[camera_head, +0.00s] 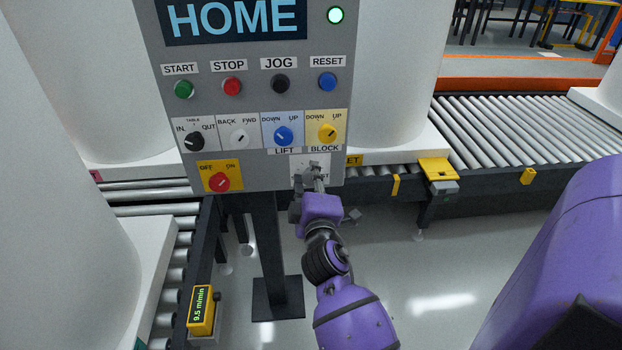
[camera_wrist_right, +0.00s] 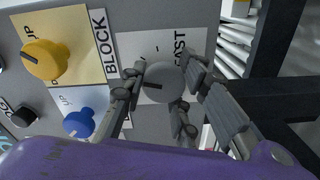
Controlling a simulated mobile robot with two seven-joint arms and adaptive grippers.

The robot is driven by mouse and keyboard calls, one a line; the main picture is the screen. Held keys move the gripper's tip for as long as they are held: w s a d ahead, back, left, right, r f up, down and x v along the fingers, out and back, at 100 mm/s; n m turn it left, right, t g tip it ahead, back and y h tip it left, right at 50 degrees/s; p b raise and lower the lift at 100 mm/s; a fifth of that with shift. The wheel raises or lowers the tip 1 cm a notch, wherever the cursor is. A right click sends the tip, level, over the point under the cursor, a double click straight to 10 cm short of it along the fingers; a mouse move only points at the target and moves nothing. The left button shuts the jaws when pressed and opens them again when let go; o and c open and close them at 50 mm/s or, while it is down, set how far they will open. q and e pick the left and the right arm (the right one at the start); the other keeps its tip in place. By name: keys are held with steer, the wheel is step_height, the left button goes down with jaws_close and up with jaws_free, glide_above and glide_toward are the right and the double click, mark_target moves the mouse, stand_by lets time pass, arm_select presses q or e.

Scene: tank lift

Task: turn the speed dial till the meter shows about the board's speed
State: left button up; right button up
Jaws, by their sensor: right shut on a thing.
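The grey speed dial (camera_wrist_right: 165,82) sits on a white plate lettered FAST in the right wrist view. A dark mark on its face points to the left of that picture. My right gripper (camera_wrist_right: 163,88) is shut on the dial, with its fingers on both sides of it. In the head view the right gripper (camera_head: 310,180) covers most of the dial's plate at the panel's lower right. The yellow meter (camera_head: 201,308) stands low at the left beside the rollers and reads 9.5 m/min. The board's screen (camera_head: 233,18) shows HOME in the visible part. My left gripper is not in view.
The grey panel (camera_head: 180,100) also carries a blue LIFT knob (camera_head: 283,135), a yellow BLOCK knob (camera_head: 327,131), a red OFF/ON switch (camera_head: 219,181) and several buttons above. White tanks stand around it. A roller conveyor (camera_head: 530,130) runs at the right.

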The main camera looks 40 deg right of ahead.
steer(key=shift+d+r+m, duration=0.1)
steer(key=shift+r+m, duration=0.3)
steer(key=shift+m, duration=0.3)
steer(key=o, duration=1.1)
steer(key=shift+c, duration=0.2)
steer(key=shift+f, duration=0.15)
steer(key=shift+f, duration=0.1)
steer(key=v, duration=0.7)
steer(key=shift+s, duration=0.25)
steer(key=shift+m, duration=0.3)
